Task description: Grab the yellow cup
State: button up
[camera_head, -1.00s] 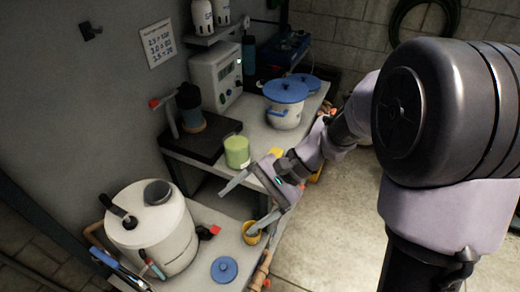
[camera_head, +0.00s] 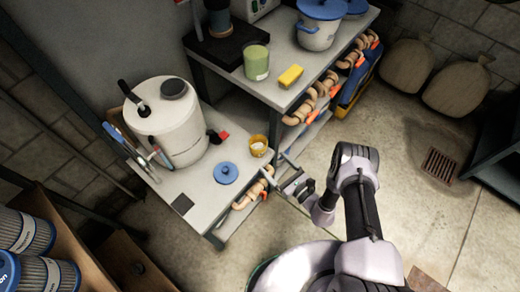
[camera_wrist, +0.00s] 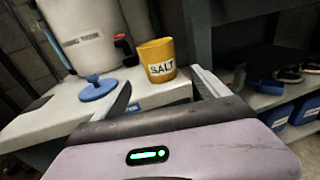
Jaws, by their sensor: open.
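The yellow cup (camera_head: 258,146) stands upright on the low grey counter (camera_head: 197,212), near its front edge. In the wrist view the cup (camera_wrist: 157,60) shows a label reading SALT. My gripper (camera_head: 273,166) is open and empty, just off the counter's front edge, with its fingers pointing towards the cup. In the wrist view, my gripper (camera_wrist: 160,82) has its fingers apart, and the cup appears beyond and between the tips, nearer the right finger. A gap seems to remain between fingers and cup.
A blue lid (camera_head: 226,173) lies left of the cup. A large white tank (camera_head: 168,125) stands behind it. A higher bench (camera_head: 285,60) on the right carries a green cup (camera_head: 256,62), a yellow block (camera_head: 291,76) and a blue-lidded pot (camera_head: 318,28). Copper pipes (camera_head: 250,190) run along the counter's front.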

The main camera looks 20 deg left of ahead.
aim_at(264, 153)
jog(key=b+x, duration=0.3)
jog(key=x, duration=0.6)
jog(key=shift+s, duration=0.1)
jog(key=c, duration=1.5)
jog(key=shift+r, duration=0.1)
